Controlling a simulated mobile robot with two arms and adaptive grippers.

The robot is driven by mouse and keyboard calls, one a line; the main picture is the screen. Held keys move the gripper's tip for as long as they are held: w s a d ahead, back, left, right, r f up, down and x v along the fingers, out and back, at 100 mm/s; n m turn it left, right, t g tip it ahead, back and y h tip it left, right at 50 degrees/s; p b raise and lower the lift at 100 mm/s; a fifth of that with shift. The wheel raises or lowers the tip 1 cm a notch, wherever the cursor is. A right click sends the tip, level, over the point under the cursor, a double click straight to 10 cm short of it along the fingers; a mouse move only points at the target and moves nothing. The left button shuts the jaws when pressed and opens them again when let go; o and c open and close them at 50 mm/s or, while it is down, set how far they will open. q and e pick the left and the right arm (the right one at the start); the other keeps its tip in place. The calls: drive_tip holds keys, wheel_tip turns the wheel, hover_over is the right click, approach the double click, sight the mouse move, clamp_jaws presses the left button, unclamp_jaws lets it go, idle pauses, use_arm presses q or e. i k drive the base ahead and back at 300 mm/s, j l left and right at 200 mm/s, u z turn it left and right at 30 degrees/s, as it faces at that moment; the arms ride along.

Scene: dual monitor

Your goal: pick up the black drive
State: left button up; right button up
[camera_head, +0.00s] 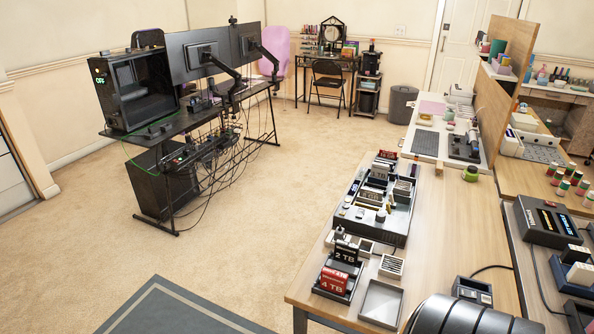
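A black drive (345,252) marked "2 TB" stands in a small dark holder (322,292) near the front left corner of the wooden table (445,225). A red drive (333,280) marked "4 TB" stands in the same holder, just in front of it. The lower part of the black drive is partly hidden by the holder and the red drive. Neither of my grippers is in view. A dark rounded part at the bottom edge looks like one of my arm links.
An empty grey tray (381,302) lies right of the holder. A white slotted block (391,266) and small boxes stand close by. A large grey tray of parts (397,228) lies behind. A dark device with a cable (473,290) is at right. Carpet left of the table is open.

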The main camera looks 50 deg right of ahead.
sight(345, 252)
drive_tip(key=i+j+u, duration=0.2)
drive_tip(key=i, duration=0.65)
drive_tip(key=i+j+u, duration=0.2)
drive_tip(key=i, duration=0.6)
drive_tip(key=l+z, duration=0.1)
drive_tip(key=z, duration=2.4)
